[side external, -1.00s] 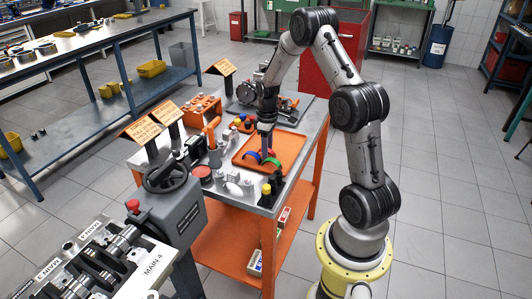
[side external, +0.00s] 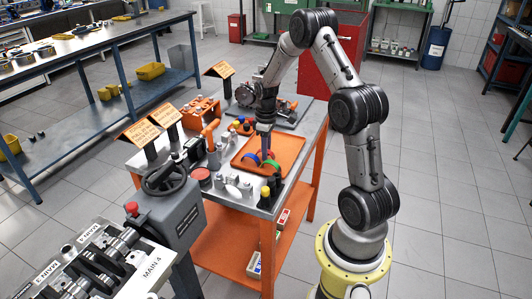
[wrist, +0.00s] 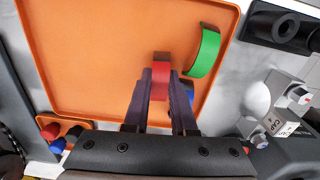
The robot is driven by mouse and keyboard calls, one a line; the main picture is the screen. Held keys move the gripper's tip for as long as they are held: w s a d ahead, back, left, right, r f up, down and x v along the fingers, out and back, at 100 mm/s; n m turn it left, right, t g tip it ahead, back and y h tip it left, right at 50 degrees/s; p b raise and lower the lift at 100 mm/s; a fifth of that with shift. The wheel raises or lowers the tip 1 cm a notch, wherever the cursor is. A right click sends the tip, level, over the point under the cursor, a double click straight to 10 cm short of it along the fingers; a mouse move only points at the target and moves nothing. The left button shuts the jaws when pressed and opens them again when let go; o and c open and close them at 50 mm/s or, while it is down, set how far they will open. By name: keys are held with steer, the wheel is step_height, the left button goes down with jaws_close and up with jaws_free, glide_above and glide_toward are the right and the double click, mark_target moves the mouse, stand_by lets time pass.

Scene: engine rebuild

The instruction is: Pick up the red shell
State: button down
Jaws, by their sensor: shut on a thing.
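The red shell (wrist: 161,77) is a curved piece between the two fingers of my gripper (wrist: 162,86) in the wrist view. My gripper is shut on it, with a finger on each side. In the side external view my gripper (side external: 266,148) points straight down over the orange tray (side external: 289,146), and the red shell is mostly hidden there. I cannot tell whether the shell touches the tray. A green shell (wrist: 205,52) lies to the right of the red one. A blue shell (wrist: 188,91) is mostly hidden behind the right finger.
The tray rim surrounds the shells. A grey block marked CAP 4 (wrist: 279,120) and a dark cylindrical fixture (wrist: 283,25) stand right of the tray. Small red, blue and black parts sit in a small orange holder (wrist: 72,131) at lower left. The tray's left part is bare.

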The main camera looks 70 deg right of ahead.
steer(key=shift+r, duration=0.5)
steer(key=s+a+r, duration=0.9)
steer(key=s+r, duration=0.1)
steer(key=r, duration=0.1)
steer(key=shift+s+r, duration=0.25)
steer(key=shift+s, duration=0.15)
